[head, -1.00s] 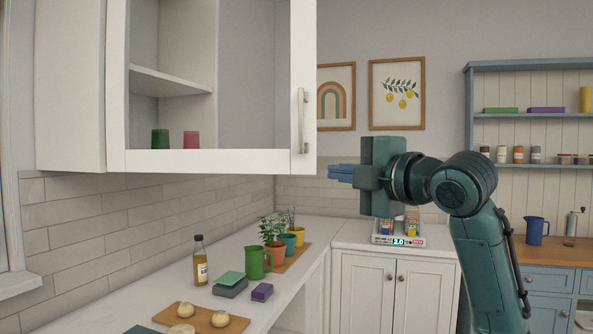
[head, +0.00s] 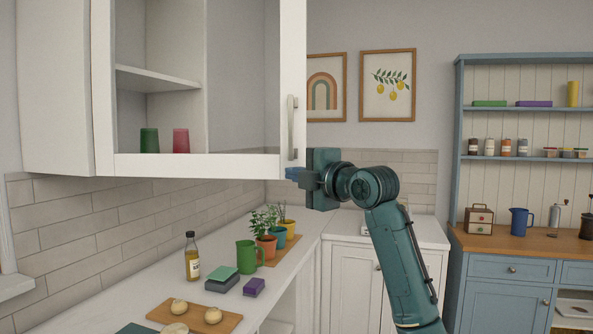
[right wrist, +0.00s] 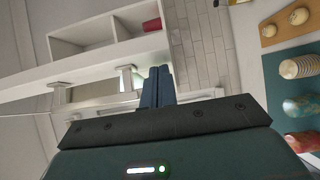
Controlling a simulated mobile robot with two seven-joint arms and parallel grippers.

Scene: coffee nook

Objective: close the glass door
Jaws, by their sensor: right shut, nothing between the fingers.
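The glass door (head: 292,60) is a white frame on the white wall cabinet (head: 60,85). A shelf and cups show through it. How far it stands open is hard to tell. Its upright pale handle (head: 290,128) is on the right stile; in the right wrist view the handle (right wrist: 125,78) lies left of the fingers. My right gripper (head: 291,174) is shut and empty, its blue fingers at the door's lower right corner, below the handle. The fingers also show in the right wrist view (right wrist: 158,85). Whether they touch the door is unclear. My left gripper is out of view.
A green cup (head: 149,140) and a red cup (head: 181,141) stand in the cabinet. The counter below holds a bottle (head: 192,258), a green jug (head: 247,257), potted plants (head: 267,244) and a board with buns (head: 190,320). A blue hutch (head: 505,240) stands at right.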

